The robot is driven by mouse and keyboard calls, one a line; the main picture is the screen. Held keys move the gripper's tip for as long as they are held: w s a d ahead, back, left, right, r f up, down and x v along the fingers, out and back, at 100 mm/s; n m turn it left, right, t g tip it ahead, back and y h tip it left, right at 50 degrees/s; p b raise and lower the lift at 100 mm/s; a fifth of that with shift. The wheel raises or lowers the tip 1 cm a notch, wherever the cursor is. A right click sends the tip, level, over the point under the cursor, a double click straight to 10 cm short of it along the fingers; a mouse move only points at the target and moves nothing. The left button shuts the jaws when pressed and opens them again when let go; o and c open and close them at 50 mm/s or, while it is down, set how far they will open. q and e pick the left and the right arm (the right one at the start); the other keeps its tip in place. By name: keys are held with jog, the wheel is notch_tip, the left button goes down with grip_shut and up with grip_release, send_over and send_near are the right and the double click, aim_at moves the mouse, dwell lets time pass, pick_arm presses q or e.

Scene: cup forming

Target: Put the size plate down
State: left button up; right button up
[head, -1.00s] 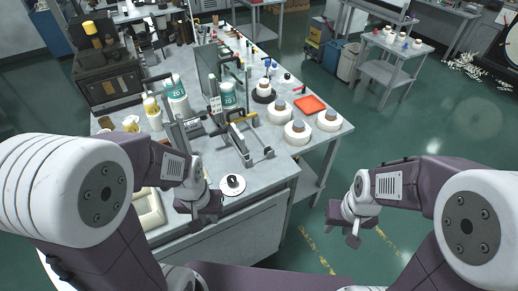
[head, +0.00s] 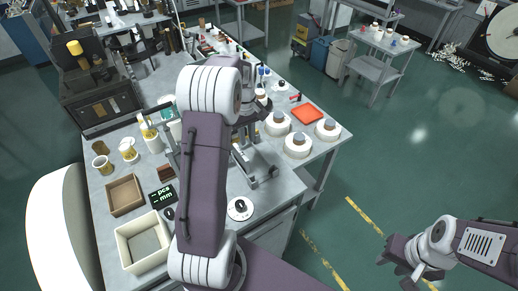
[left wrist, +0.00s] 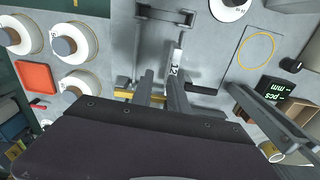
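I cannot single out the size plate with certainty. A small white tag marked "12" (left wrist: 174,70) shows in the left wrist view, beside the dark bars above my gripper body; I cannot tell whether it is held or part of the fixture. A white disc with a black knob (head: 237,215) lies flat near the bench's front edge; part of it shows in the left wrist view (left wrist: 228,11). My left gripper reaches over the bench, its tips hidden behind my arm in the head view. My right gripper (head: 401,266) is open and empty over the floor.
A metal fixture (head: 262,172) stands on the bench (head: 218,188). A brown box (head: 124,195), a cream bin (head: 135,252) and a black display (head: 161,194) are at left.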

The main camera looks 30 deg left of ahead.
aim_at(240, 152)
pick_arm(q)
jog(key=shift+s+a+f, duration=0.3)
jog(key=shift+s+a, duration=0.25)
jog(key=shift+a, duration=0.15)
jog(key=shift+s+a+n, duration=0.25)
jog(key=shift+s+n, duration=0.05)
jog(key=shift+s, duration=0.2)
jog(key=shift+s+d+f+p, duration=0.1)
jog(key=shift+f+p, duration=0.15)
jog(key=shift+p, duration=0.05)
notch_tip(240, 152, down, 3)
jog(key=shift+r+p, duration=0.15)
jog(key=shift+p, duration=0.2)
jog(key=shift+w+f, duration=0.3)
jog(key=shift+f, duration=0.1)
notch_tip(240, 152, down, 5)
jog(key=shift+r+p, duration=0.15)
jog(key=shift+p, duration=0.8)
jog(key=shift+a+f, duration=0.2)
jog(key=shift+r, duration=0.1)
grip_shut()
